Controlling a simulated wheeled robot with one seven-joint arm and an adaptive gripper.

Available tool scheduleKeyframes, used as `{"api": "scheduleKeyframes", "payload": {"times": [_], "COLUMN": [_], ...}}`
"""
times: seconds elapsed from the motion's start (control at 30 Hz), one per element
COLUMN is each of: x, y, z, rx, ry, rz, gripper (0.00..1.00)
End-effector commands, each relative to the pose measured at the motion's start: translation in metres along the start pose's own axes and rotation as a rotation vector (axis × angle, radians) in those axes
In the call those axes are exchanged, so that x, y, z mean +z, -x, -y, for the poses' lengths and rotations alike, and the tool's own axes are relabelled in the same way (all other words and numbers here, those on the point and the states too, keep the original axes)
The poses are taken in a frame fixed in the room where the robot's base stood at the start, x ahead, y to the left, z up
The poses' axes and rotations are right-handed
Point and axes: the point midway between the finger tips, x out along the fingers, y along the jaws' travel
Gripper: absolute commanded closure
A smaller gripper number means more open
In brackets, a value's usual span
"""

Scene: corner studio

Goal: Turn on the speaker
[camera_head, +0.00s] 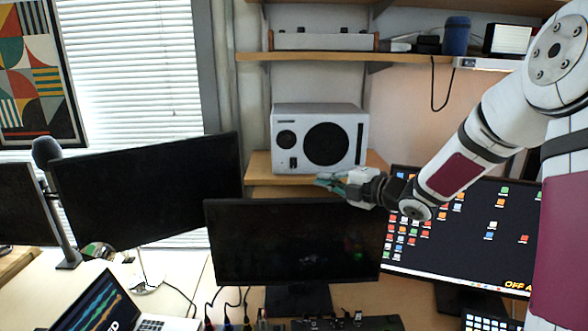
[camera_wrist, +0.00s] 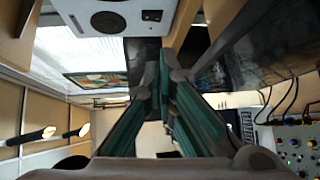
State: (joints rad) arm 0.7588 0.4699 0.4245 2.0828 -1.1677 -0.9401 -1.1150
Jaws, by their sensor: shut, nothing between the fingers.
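The speaker (camera_head: 318,138) is a light grey box with a large dark cone and a smaller dark circle on its front. It stands on a wooden shelf at the centre of the head view. A small switch (camera_head: 293,163) shows low on its front left. The speaker also shows at the top of the wrist view (camera_wrist: 140,14), partly cut off. My gripper (camera_head: 325,184), with green fingers, is shut and empty in front of the speaker and below it, apart from it. The fingers also show in the wrist view (camera_wrist: 164,78).
A dark monitor (camera_head: 295,242) stands just below my gripper, and a monitor with icons (camera_head: 465,235) is at the right. Another dark monitor (camera_head: 145,190) is at the left. The lower shelf (camera_head: 258,165) juts out under the speaker. An upper shelf (camera_head: 345,57) runs above it.

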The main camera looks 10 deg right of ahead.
Motion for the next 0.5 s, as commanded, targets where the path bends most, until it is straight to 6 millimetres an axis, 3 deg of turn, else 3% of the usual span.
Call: {"api": "scheduleKeyframes", "payload": {"times": [0.2, 0.5], "x": [-0.01, -0.011], "y": [0.016, 0.017], "z": [-0.002, -0.002], "rx": [0.058, 0.063], "ry": [-0.099, -0.106], "rz": [-0.05, -0.054], "gripper": [1.0, 1.0]}}
